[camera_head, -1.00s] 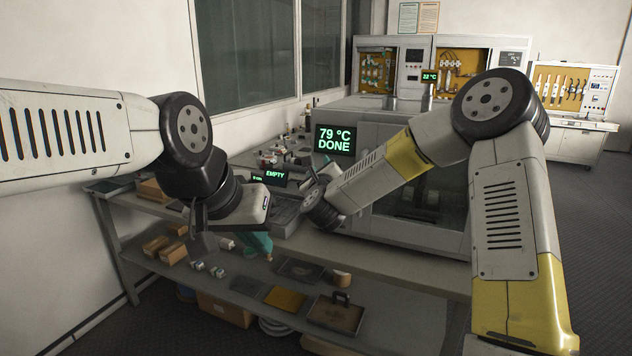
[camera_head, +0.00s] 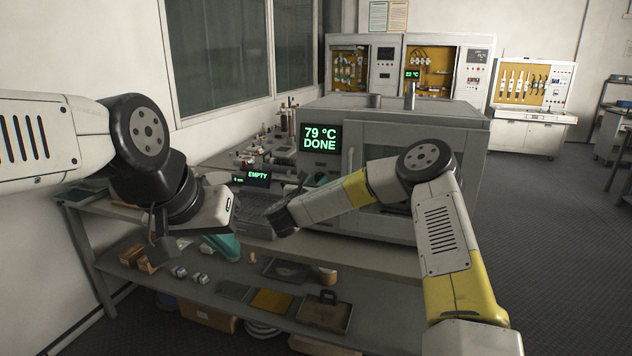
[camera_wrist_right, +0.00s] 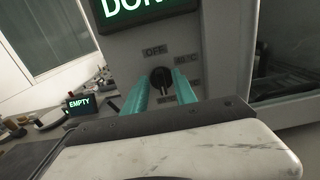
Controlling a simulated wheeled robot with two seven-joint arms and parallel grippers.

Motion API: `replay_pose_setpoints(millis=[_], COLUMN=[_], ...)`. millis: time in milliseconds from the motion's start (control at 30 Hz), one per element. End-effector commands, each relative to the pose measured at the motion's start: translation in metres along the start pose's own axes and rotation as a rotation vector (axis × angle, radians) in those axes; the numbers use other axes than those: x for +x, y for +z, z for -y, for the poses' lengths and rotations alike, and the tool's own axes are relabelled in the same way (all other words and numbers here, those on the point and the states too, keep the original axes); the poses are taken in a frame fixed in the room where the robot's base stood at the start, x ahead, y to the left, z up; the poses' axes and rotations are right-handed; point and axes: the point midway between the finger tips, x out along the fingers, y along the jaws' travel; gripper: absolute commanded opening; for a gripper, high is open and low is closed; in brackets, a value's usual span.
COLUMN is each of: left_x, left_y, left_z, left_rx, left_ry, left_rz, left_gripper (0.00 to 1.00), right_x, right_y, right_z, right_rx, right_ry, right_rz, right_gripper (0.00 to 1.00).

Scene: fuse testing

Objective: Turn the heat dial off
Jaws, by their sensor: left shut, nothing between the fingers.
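The heat dial (camera_wrist_right: 160,80) is a dark round knob on the grey oven front, below the green display (camera_head: 320,138) reading "79 °C DONE". A label reading OFF is above it, and other labels are to its right and below. Its exact pointer direction is hard to tell. My right gripper (camera_wrist_right: 160,90) is open, with its two teal fingers apart on either side of the dial in the right wrist view. Whether they touch it cannot be told. My left gripper (camera_head: 225,247), teal-fingered and shut, is empty and points down in front of the bench.
The oven (camera_head: 425,135) stands on the workbench. An "EMPTY" display (camera_head: 257,176) and small lab items stand left of it. The lower shelf (camera_head: 375,318) holds trays and boxes. Open floor (camera_head: 555,235) lies at the right.

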Motion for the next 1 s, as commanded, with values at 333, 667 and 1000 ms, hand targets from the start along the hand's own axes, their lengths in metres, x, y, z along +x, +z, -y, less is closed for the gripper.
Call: replay_pose_setpoints(millis=[333,667,1000], left_x=[0.0000,0.0000,0.0000], left_y=[0.0000,0.0000,0.0000], left_z=[0.0000,0.0000,0.0000], left_rx=[0.000,0.000,0.000], left_ry=[0.000,0.000,0.000], left_rz=[0.000,0.000,0.000], left_gripper=[0.00,0.00,0.00], right_x=[0.0066,0.0063,0.0062], right_y=[0.0002,0.0003,0.0007], right_z=[-0.0001,-0.0001,-0.0007], right_rx=[-0.001,-0.001,-0.056], right_ry=[0.001,0.001,0.001], right_rz=[0.001,0.001,0.002], right_gripper=[0.33,0.00,0.00])
